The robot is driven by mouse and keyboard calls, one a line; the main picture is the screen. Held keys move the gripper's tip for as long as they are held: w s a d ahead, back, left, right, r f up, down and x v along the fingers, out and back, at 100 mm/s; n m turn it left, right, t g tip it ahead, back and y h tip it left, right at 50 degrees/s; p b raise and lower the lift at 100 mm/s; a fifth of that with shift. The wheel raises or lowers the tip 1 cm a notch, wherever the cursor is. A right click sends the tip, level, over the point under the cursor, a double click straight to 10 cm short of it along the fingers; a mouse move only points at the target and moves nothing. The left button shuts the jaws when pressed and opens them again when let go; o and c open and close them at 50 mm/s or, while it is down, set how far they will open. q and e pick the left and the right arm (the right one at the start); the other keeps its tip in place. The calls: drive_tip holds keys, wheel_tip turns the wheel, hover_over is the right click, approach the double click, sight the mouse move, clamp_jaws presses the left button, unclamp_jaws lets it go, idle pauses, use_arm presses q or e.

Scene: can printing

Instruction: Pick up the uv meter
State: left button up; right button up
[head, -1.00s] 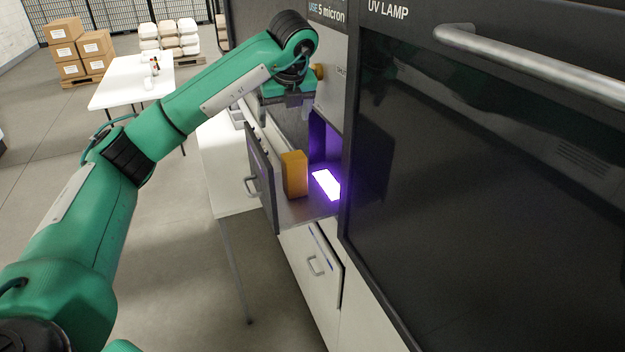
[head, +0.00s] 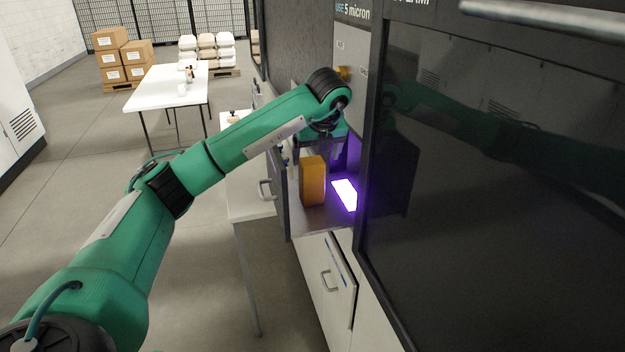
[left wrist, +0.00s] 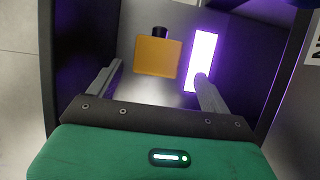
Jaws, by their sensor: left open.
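The uv meter is the orange-yellow block (head: 313,181) standing in the open compartment of the dark machine. In the left wrist view it is a yellow block (left wrist: 156,57) with a black knob at its far end. My left gripper (head: 316,158) is above and behind it in the head view. In the left wrist view the open fingers (left wrist: 155,84) lie to either side of the block, with their tips a little short of it. The gripper is empty. My right gripper is not in view.
A glowing violet-white panel (head: 345,194) lies right beside the block. The compartment's open door (head: 280,190) stands at left and the machine's dark front (head: 450,200) at right. A white table (head: 168,86) and cardboard boxes (head: 122,58) are farther back.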

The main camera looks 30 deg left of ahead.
sight(313, 163)
use_arm(q)
drive_tip(key=shift+x, duration=1.05)
drive_tip(key=shift+a+f+p, duration=0.15)
drive_tip(key=shift+f+p, duration=0.05)
drive_tip(key=shift+p, duration=0.35)
drive_tip(key=p+x, duration=0.2)
drive_tip(key=x, duration=0.2)
drive_tip(key=shift+s, duration=0.2)
drive_tip(key=shift+a+f, duration=0.1)
drive_tip(key=shift+f, duration=0.25)
drive_tip(key=c, duration=1.2)
drive_tip(key=shift+w, duration=0.1)
drive_tip(key=shift+c, duration=0.5)
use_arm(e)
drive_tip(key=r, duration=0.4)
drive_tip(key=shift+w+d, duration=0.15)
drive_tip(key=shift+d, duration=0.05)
use_arm(q)
drive_tip(key=shift+r, duration=0.1)
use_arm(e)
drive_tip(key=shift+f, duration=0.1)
